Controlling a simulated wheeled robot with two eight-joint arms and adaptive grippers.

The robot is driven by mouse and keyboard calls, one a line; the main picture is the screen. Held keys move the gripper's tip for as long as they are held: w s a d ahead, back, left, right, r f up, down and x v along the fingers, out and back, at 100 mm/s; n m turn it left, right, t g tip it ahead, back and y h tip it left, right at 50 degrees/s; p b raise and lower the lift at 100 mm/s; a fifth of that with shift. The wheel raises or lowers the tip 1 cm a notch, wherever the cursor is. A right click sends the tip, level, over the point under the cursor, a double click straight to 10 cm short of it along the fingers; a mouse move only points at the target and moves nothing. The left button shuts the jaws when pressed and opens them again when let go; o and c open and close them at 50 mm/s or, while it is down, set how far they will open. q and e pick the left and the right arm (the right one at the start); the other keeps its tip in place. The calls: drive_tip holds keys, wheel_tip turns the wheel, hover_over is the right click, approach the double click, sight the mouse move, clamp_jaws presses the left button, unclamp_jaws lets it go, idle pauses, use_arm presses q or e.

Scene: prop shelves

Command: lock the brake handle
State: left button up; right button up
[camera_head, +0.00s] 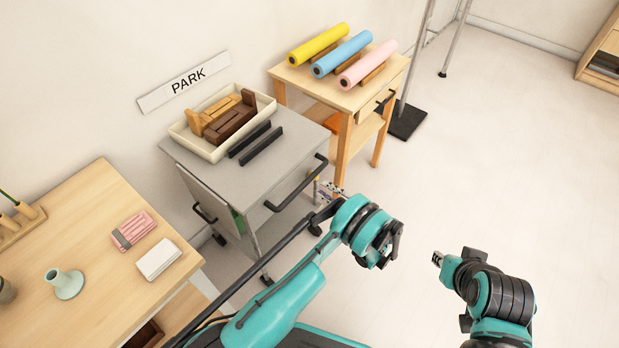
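A grey cart (217,163) stands against the wall below the PARK sign. A black bar handle (299,186) runs along its right side, and another black handle (203,213) is at its lower left. I cannot tell which part is the brake handle.
A white tray (181,135) with wooden blocks and two black bars (262,143) lies on the cart. A wooden stand (343,95) with coloured rolls is behind right. A wooden table (101,218) is at left. The floor (530,150) at right is clear.

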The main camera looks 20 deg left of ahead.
use_arm(q)
drive_tip(key=b+x, duration=0.2)
drive_tip(key=x, duration=0.5)
drive_tip(key=shift+a, duration=0.25)
drive_tip(key=shift+c, duration=0.4)
clamp_jaws()
